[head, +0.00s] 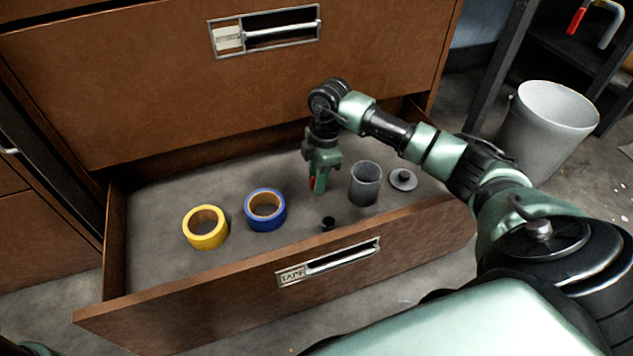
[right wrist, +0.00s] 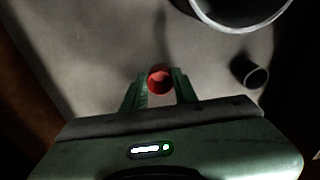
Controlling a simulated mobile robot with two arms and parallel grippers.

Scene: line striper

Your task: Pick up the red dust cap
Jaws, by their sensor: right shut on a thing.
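The red dust cap (right wrist: 160,80) is a small round cup between the two fingers of my right gripper (right wrist: 160,90) in the right wrist view. The fingers are shut on it from both sides. In the head view the right gripper (head: 319,186) points down into the open drawer, and a bit of the red cap (head: 312,183) shows at its fingertips. I cannot tell whether the cap is clear of the drawer floor. My left gripper is not in view.
The open drawer (head: 160,225) holds a yellow tape roll (head: 205,241), a blue tape roll (head: 265,224), a small black cap (head: 328,223), a grey cup (head: 364,197) close right of the gripper and a grey lid (head: 403,180). A white bin (head: 548,125) stands outside, right.

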